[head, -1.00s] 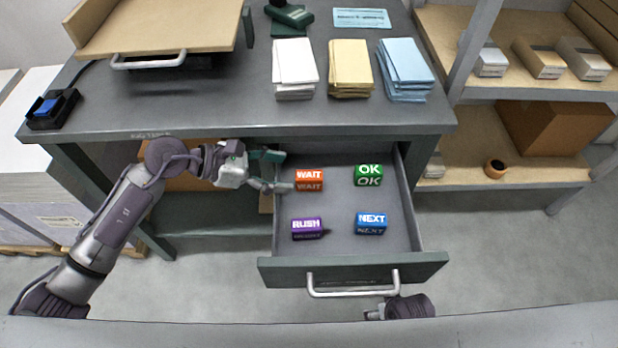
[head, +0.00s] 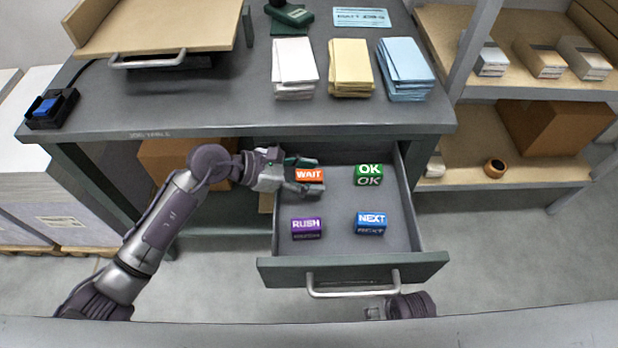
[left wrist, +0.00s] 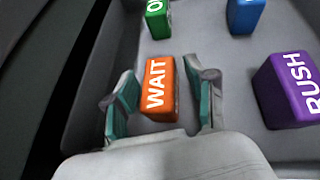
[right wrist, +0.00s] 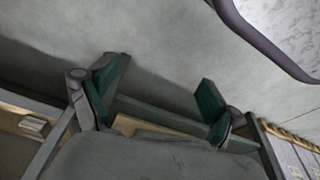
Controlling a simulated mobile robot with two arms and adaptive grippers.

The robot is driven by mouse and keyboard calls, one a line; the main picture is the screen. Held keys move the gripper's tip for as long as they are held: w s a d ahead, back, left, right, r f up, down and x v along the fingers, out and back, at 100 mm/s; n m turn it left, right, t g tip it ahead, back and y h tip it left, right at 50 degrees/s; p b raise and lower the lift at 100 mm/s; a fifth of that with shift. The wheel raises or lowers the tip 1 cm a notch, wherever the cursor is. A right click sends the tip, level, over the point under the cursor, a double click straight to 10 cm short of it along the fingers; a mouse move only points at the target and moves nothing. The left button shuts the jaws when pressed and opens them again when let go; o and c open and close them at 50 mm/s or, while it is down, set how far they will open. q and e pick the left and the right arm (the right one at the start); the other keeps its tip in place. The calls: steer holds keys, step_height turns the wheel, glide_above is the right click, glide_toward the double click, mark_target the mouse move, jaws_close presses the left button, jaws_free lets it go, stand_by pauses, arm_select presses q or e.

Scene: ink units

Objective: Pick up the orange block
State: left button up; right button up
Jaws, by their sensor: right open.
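The orange block (head: 309,175), marked WAIT, lies in the open drawer at its back left. It also shows in the left wrist view (left wrist: 159,87), between the two fingers of my left gripper. My left gripper (head: 303,175) is open around the block, with a visible gap on the right finger's side; one finger partly hides the block's front in the head view. My right gripper (right wrist: 155,95) is open and empty, outside the drawer. In the head view only a part of my right arm shows below the drawer handle.
The drawer (head: 345,205) also holds a green OK block (head: 369,174), a blue NEXT block (head: 371,222) and a purple RUSH block (head: 307,227). The table edge (head: 240,132) lies just behind my left gripper. The drawer's middle is clear.

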arm_select(q)
jaws_close()
steer(key=shift+r, duration=0.1)
